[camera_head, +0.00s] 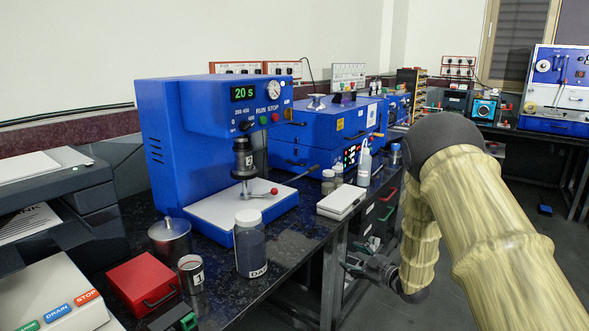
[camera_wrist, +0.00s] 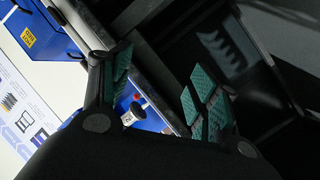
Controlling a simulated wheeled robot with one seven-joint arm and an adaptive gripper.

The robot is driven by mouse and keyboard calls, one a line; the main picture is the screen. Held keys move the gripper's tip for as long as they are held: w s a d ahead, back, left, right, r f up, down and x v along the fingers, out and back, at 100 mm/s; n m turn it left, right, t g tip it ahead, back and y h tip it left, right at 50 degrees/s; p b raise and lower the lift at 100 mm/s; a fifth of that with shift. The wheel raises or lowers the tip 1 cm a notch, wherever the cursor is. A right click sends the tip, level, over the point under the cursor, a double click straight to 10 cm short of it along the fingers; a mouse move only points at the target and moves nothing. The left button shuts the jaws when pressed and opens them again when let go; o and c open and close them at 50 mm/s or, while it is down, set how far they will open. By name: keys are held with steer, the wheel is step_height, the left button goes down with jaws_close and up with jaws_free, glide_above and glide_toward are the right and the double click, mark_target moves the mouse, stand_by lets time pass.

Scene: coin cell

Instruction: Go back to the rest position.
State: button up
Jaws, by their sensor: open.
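My gripper (camera_head: 360,266) hangs at the end of my bent arm, just off the front edge of the black bench (camera_head: 290,262), below the bench top. In the wrist view my gripper (camera_wrist: 160,84) shows two fingers with green ribbed pads, spread apart with nothing between them. The wrist view is tilted, and dark surfaces lie beyond the fingers. My arm, in a pale wood-like cover, fills the right of the head view and hides part of the floor and aisle.
A blue press (camera_head: 205,140) with a "20 s" display stands on the bench. A jar (camera_head: 250,243), a metal pot (camera_head: 171,238), a red box (camera_head: 142,284) and a white box (camera_head: 341,203) stand near the front edge. Open floor lies right of the bench.

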steer(key=s+d+f+m+g+h, duration=0.25)
steer(key=s+f+m, duration=0.25)
steer(key=s+f, duration=0.85)
steer(key=s+d+f+m+g+h, duration=0.1)
steer(key=s+f+m+g+h, duration=0.25)
steer(key=s+f, duration=1.05)
steer(key=s+f+m+g+h, duration=0.25)
steer(key=s+m+g, duration=0.4)
steer(key=s, duration=2.65)
step_height(320, 180, up, 14)
steer(key=p, duration=1.3)
steer(key=shift+w+a+f+n+p, duration=0.2)
steer(key=shift+w+n+p, duration=0.1)
steer(key=shift+n, duration=0.1)
